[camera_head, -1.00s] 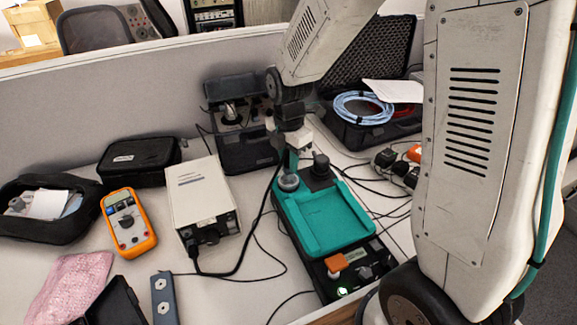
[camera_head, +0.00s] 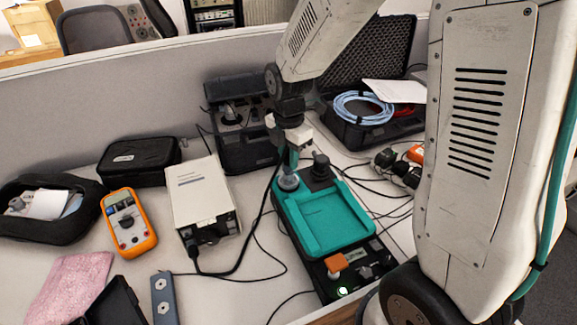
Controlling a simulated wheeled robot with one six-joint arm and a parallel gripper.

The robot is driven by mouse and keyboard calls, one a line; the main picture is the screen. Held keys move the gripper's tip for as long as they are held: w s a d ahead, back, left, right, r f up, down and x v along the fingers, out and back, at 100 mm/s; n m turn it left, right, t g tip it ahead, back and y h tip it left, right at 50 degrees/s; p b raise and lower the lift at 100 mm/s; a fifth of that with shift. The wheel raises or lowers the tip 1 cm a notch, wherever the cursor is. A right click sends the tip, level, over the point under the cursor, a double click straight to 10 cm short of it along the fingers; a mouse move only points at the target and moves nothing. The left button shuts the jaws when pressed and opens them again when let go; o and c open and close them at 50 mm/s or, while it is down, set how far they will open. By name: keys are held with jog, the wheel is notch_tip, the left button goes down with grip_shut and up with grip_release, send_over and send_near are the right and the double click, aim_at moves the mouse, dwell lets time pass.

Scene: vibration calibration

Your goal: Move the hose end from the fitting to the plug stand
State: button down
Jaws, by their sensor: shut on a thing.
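My gripper (camera_head: 289,160) points down at the back left corner of the teal-topped device (camera_head: 330,245). It is shut on what appears to be the hose end, which is small and mostly hidden by the fingers. A grey round fitting (camera_head: 288,181) sits directly below the fingertips on that corner. I cannot tell whether the hose end touches it. A dark hose or cable (camera_head: 264,195) runs from near the gripper down to the white box (camera_head: 199,205). A black knobbed post (camera_head: 320,168) stands just right of the fitting; I cannot tell if it is the plug stand.
An orange multimeter (camera_head: 128,221) and black pouch (camera_head: 139,160) lie at left. A black-cased instrument (camera_head: 247,155) stands behind the gripper. An open case with a blue coil (camera_head: 363,109) is at back right. Loose cables cross the table right of the device.

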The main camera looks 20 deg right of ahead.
jog(key=shift+r, duration=1.75)
jog(key=shift+a, duration=0.1)
send_over(161, 284)
notch_tip(161, 284, down, 12)
jog(key=shift+a+f, duration=0.15)
jog(key=shift+f, duration=1.65)
jog(key=shift+f, duration=0.7)
dwell(1.2)
jog(key=c, duration=1.1)
grip_release()
